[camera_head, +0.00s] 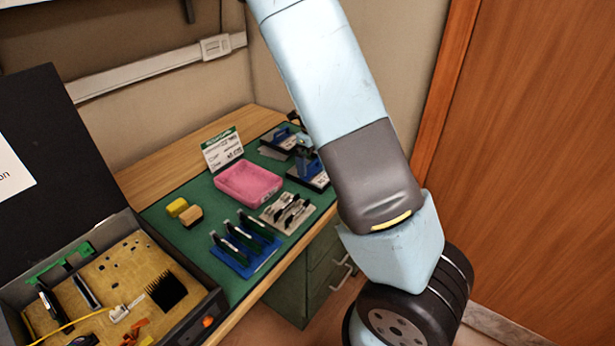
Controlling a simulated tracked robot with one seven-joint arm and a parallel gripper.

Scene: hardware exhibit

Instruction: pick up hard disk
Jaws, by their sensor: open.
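I cannot tell for sure which item is the hard disk. Candidates are small dark and blue devices at the back of the green mat, one upper device (283,140) and one nearer device (312,172), partly hidden behind my arm. A beige holder (288,212) with dark and silver parts and a blue rack (243,257) with several upright dark pieces stand nearer. My arm comes down across the right of the view, in front of the table's right edge. My gripper is not visible.
The green mat (190,240) lies on a wooden table, with a pink tray (248,184), a price sign (222,150), and yellow and tan blocks (190,216). An open dark case (190,306) with assorted parts stands at left. Drawers (325,262) are below; a wooden door (540,150) is at right.

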